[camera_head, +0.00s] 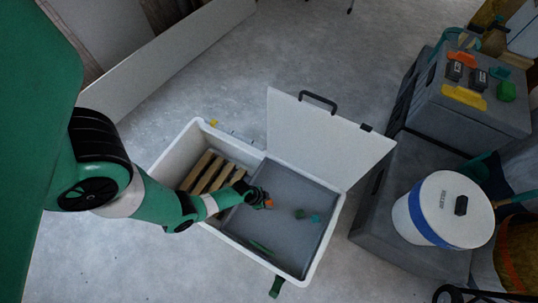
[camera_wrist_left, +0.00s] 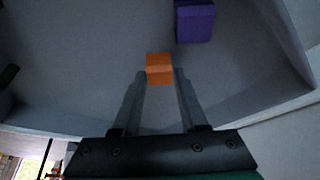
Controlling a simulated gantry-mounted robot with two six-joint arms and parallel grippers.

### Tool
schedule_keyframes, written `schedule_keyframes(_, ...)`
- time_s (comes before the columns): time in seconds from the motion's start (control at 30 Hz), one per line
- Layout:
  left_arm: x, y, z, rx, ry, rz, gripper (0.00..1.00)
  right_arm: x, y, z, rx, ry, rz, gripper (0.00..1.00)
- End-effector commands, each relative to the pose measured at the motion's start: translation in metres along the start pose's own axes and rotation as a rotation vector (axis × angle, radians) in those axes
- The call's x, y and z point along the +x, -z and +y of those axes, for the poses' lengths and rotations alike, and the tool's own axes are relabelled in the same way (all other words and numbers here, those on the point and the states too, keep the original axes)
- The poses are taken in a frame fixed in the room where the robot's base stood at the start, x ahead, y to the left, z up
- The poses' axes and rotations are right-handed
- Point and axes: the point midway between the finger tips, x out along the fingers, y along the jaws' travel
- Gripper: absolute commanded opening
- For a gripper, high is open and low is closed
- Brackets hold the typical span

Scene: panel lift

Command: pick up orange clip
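The orange clip (camera_wrist_left: 159,68) is a small block-like piece on the grey floor of the white box. It lies between the fingertips of my left gripper (camera_wrist_left: 160,76) in the left wrist view, with thin gaps seeming to show beside it. The left fingers are apart; firm contact with the clip is not visible. My right gripper is in neither view.
The white box (camera_head: 335,213) has an open lid (camera_head: 322,140) and a wooden slatted part (camera_head: 213,172). A purple block (camera_wrist_left: 195,20) and a teal piece (camera_head: 315,218) lie in the box. A white bucket (camera_head: 445,210) stands on grey cases at the right.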

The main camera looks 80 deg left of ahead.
Motion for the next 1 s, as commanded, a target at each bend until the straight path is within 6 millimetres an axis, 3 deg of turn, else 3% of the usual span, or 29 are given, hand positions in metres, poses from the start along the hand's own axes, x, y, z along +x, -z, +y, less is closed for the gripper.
schedule_keyframes(0.03,0.000,0.000,0.000,0.000,0.000,0.000,0.31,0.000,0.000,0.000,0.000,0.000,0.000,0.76)
schedule_keyframes(0.2,0.000,0.000,0.000,0.000,0.000,0.000,0.01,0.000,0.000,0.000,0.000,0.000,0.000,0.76)
schedule_keyframes(0.47,-0.001,0.000,0.000,0.000,0.000,0.000,0.00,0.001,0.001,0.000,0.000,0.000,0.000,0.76)
schedule_keyframes(0.63,-0.013,0.005,0.000,0.000,0.001,0.001,0.00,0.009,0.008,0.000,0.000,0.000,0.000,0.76)
schedule_keyframes(0.77,-0.035,0.015,0.000,0.000,0.001,0.002,0.00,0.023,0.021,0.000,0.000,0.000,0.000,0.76)
schedule_keyframes(1.0,-0.111,-0.002,0.024,-0.001,-0.002,-0.003,0.00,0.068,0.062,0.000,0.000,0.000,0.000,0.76)
